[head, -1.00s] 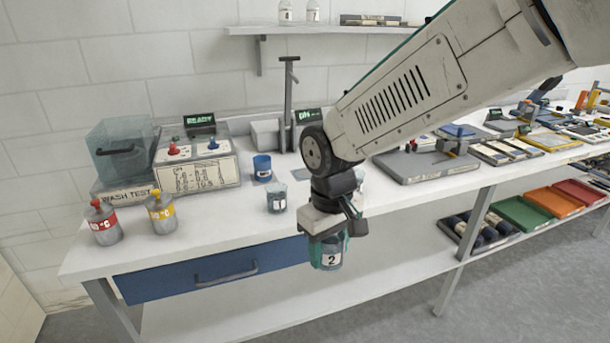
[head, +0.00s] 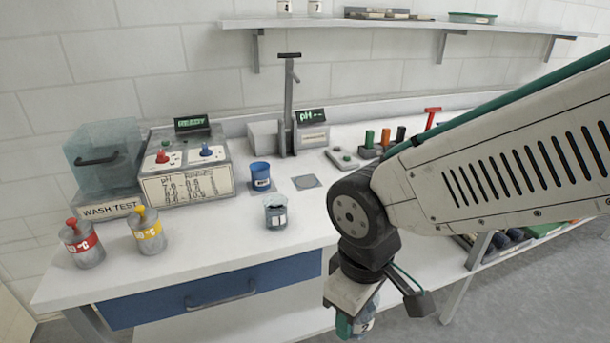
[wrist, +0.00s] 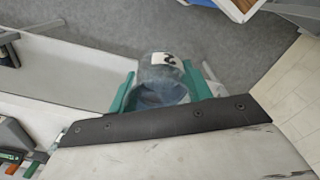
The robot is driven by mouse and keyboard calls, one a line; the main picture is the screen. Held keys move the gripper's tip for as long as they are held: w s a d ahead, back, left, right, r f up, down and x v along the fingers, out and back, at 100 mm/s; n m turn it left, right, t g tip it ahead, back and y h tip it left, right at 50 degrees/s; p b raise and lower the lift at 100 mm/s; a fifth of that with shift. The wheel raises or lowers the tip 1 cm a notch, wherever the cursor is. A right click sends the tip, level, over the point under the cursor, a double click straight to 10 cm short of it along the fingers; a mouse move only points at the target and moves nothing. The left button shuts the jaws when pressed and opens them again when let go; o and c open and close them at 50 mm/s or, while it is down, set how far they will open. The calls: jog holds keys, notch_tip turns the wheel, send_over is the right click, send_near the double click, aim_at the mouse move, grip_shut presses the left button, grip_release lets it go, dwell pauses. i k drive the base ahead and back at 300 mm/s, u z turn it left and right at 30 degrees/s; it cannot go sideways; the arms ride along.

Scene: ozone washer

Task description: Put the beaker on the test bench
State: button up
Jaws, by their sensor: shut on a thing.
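My gripper (head: 352,322) is shut on a beaker (head: 366,325) with a white label marked 2, low in the head view in front of the bench's front edge. In the wrist view the held beaker (wrist: 163,75) sits between the green fingers, with the grey floor beyond it. The test bench (head: 225,235) is a long white table above a blue drawer. On it stand another beaker (head: 276,212) with a label and dark contents, and a blue cup (head: 261,176) behind it.
A red-topped bottle (head: 83,245) and a yellow-topped bottle (head: 149,232) stand at the left. Behind them are the wash test unit (head: 108,208) and a control box (head: 187,183). A tall stand (head: 289,105) rises at the back. The bench front between the bottles and the labelled beaker is clear.

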aim_at(306, 182)
jog(key=i, duration=1.2)
